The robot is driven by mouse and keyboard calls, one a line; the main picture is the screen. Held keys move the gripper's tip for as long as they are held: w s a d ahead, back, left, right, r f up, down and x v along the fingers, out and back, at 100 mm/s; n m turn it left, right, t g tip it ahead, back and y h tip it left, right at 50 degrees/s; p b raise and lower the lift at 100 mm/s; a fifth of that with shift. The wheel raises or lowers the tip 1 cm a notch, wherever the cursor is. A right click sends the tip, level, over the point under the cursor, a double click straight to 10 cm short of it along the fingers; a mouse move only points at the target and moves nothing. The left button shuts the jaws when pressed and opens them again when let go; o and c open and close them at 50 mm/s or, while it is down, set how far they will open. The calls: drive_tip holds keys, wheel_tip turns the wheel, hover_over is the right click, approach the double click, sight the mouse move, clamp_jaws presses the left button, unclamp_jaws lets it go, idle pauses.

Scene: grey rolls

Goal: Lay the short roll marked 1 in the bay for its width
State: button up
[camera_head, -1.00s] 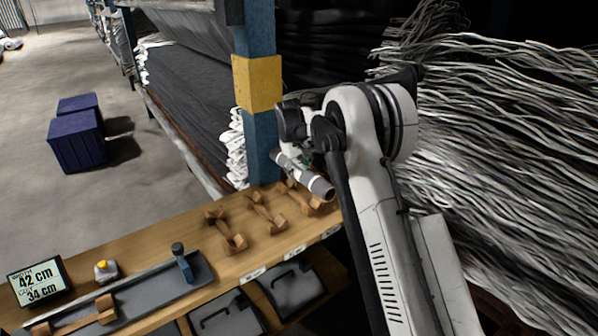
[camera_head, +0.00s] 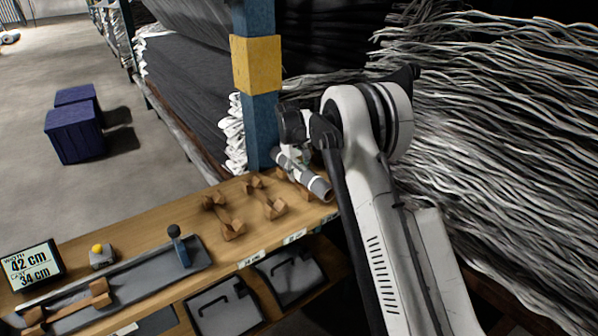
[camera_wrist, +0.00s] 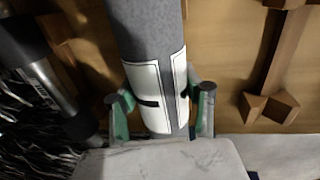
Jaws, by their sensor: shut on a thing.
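My gripper (camera_head: 290,158) is shut on the short grey roll (camera_head: 317,187) over the right end of the wooden bench. In the wrist view the roll (camera_wrist: 146,30) runs up between the green-padded fingers (camera_wrist: 162,112). White label patches with a dark mark show near the fingers; I cannot read the mark surely. Wooden bays stand on the bench: a left one (camera_head: 228,220), a middle one (camera_head: 266,202) and a right one, mostly hidden by the roll. The middle and left bays look empty. Whether the roll touches the right bay cannot be told.
A display (camera_head: 32,266) reads 42 cm and 34 cm. A grey measuring tray (camera_head: 140,283) with a blue post (camera_head: 180,247) lies at the left, beside a yellow-topped button (camera_head: 98,251). A blue rack post (camera_head: 260,120) stands behind the bench. White strands crowd the right.

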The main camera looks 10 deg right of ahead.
drive_tip(key=o, duration=1.5)
drive_tip(key=r, duration=0.4)
drive_tip(key=a+r, duration=0.1)
drive_tip(key=r, duration=0.7)
drive_tip(key=shift+s+a, duration=0.4)
